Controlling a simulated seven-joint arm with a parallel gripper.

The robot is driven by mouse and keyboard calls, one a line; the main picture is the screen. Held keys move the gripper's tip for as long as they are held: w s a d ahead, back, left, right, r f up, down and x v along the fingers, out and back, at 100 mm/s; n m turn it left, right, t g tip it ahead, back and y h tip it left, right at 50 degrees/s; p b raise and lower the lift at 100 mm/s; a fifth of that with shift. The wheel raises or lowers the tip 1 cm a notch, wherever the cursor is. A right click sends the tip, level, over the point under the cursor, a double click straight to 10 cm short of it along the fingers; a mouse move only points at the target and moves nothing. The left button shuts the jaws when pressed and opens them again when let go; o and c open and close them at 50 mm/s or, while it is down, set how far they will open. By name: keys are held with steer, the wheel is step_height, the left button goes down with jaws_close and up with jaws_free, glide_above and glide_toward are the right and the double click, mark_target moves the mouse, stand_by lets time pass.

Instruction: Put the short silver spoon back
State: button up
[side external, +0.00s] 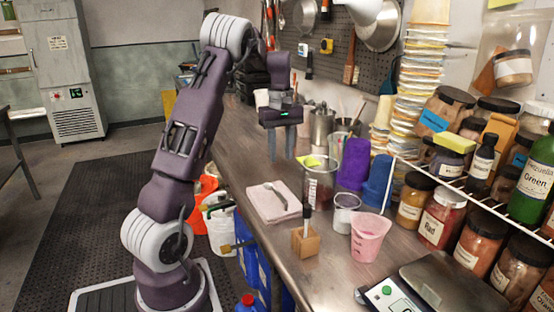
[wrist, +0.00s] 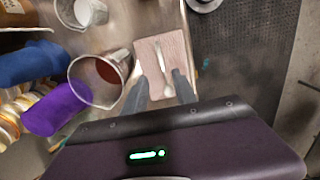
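A short silver utensil, seemingly the spoon (side external: 275,195), lies on a folded pink cloth (side external: 262,208) on the steel bench. In the wrist view the spoon (wrist: 164,58) lies lengthwise on the cloth (wrist: 149,50), and its near end falls between my fingers in the picture. My gripper (side external: 281,157) points down with its two fingers apart and nothing between them. In the side view it hangs above the bench, clear of the spoon. The wrist view also shows my open gripper (wrist: 158,88).
A beaker with red liquid (side external: 319,186) stands right of the cloth. A wooden block (side external: 305,243) with an upright dark-topped tool stands in front. A pink measuring cup (side external: 369,240), a small white cup (side external: 345,214) and purple and blue containers (side external: 354,165) crowd the right.

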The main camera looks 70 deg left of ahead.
steer(key=s+d+r+m+t, duration=0.15)
steer(key=d+r+m, duration=0.3)
steer(key=d, duration=0.45)
steer(key=s+d+r+m+t, duration=0.1)
steer(key=s+d+r+m, duration=0.15)
steer(key=d+r, duration=0.45)
steer(key=s+d+f+m+t, duration=0.1)
steer(key=s+d+f+m, duration=0.1)
steer(key=s+d+m, duration=0.3)
steer(key=s+d+f+m+t, duration=0.2)
steer(key=s+d+m, duration=0.3)
steer(key=s+d, duration=0.5)
steer(key=shift+d+f+m, duration=0.3)
steer(key=shift+d+m, duration=0.1)
steer(key=shift+d, duration=0.25)
